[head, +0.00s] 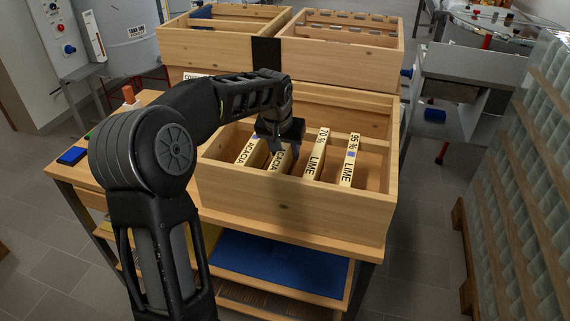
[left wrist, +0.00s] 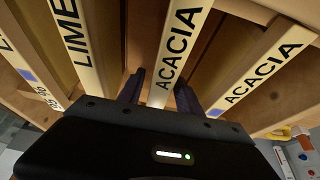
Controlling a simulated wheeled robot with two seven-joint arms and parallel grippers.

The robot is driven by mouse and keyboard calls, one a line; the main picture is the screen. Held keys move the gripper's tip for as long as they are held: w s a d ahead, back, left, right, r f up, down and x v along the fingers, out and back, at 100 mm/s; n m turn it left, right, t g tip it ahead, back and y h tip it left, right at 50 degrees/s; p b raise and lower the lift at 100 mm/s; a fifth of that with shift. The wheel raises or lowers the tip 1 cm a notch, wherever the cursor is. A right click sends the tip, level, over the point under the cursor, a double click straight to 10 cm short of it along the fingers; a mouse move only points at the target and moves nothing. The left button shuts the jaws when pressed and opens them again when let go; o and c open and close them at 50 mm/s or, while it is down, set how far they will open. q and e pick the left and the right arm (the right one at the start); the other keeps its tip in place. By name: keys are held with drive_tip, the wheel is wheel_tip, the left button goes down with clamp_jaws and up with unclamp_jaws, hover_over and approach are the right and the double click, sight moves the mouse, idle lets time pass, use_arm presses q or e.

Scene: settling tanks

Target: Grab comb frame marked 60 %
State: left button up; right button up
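An open wooden hive box (head: 290,208) holds several upright comb frames with pale, lettered top bars. From left they are an ACACIA frame (head: 246,153), a second ACACIA frame (head: 278,163), a LIME frame marked 70 % (head: 314,155) and a LIME frame marked 95 % (head: 349,160). My left gripper (head: 272,143) is low over the second ACACIA frame and hides the marks on both ACACIA bars. In the left wrist view its fingers (left wrist: 160,92) straddle one ACACIA bar (left wrist: 182,40), with slight gaps. Another ACACIA bar (left wrist: 260,70) lies to the right. My right gripper is out of view.
Two more wooden boxes stand behind, one at left (head: 215,45) and one at right (head: 340,55). A glass-like stack (head: 530,170) stands far right.

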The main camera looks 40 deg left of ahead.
use_arm(q)
clamp_jaws()
idle(1.1)
